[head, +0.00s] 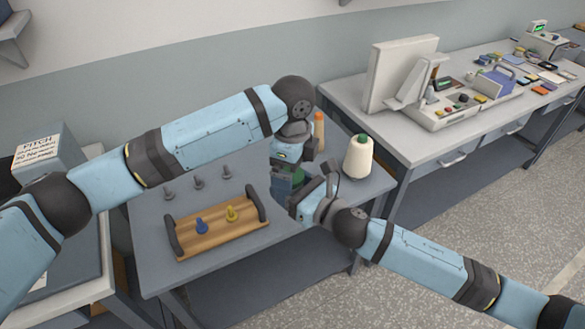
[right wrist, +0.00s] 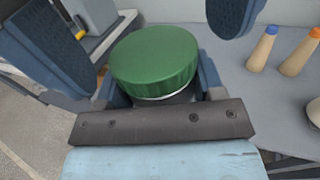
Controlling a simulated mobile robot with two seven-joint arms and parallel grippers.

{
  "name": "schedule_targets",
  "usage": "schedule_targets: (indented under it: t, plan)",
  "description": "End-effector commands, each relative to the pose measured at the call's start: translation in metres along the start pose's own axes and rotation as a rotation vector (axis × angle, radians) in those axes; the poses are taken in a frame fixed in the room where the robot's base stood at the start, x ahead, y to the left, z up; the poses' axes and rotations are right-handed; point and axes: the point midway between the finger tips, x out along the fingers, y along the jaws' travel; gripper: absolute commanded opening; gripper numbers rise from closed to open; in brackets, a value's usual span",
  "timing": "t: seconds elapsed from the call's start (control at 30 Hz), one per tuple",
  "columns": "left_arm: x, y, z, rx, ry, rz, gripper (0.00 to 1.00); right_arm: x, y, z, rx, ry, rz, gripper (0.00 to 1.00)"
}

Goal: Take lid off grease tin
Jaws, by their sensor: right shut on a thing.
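The grease tin has a wide green lid (right wrist: 155,58) seated on it, with a thin metallic rim below and a dark body (right wrist: 178,98). In the head view the tin (head: 284,184) is mostly hidden by my grippers at the table's right part. My right gripper (head: 298,200) is shut on the tin's body, with its fingers on both sides below the lid in the right wrist view (right wrist: 158,88). My left gripper (head: 289,160) is above the tin. Its blue fingers stand wide apart on either side of the lid in the right wrist view (right wrist: 150,32), apparently not touching it.
A thread cone with a green top (head: 358,158) stands right of the grippers. Orange-tipped (right wrist: 300,52) and blue-tipped (right wrist: 263,48) cones stand behind. A wooden tray (head: 190,241) holds a blue and a yellow bobbin; several grey spools stand behind it.

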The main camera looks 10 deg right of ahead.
Motion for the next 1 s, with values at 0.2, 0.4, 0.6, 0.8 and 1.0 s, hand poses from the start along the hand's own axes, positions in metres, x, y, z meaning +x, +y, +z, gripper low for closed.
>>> schedule_targets:
  t: [0.2,0.4,0.6,0.8,1.0]
  plan:
    - [-0.030,0.000,-0.001,0.001,0.002,-0.002,0.96,0.000,-0.001,0.001,-0.001,-0.001,-0.001,0.00]
    - [-0.042,0.000,0.000,0.032,-0.001,-0.001,0.93,0.000,-0.001,0.001,-0.001,-0.001,-0.001,0.00]
    - [-0.056,0.000,0.003,0.293,-0.003,-0.003,0.93,0.000,-0.001,0.001,-0.001,-0.001,-0.001,0.00]
    - [-0.070,0.002,0.004,0.577,-0.003,0.000,0.93,0.000,-0.001,0.001,-0.001,-0.001,-0.001,0.00]
    - [-0.067,0.003,0.005,0.683,0.000,0.004,0.93,0.000,-0.001,0.001,-0.001,-0.001,-0.001,0.00]
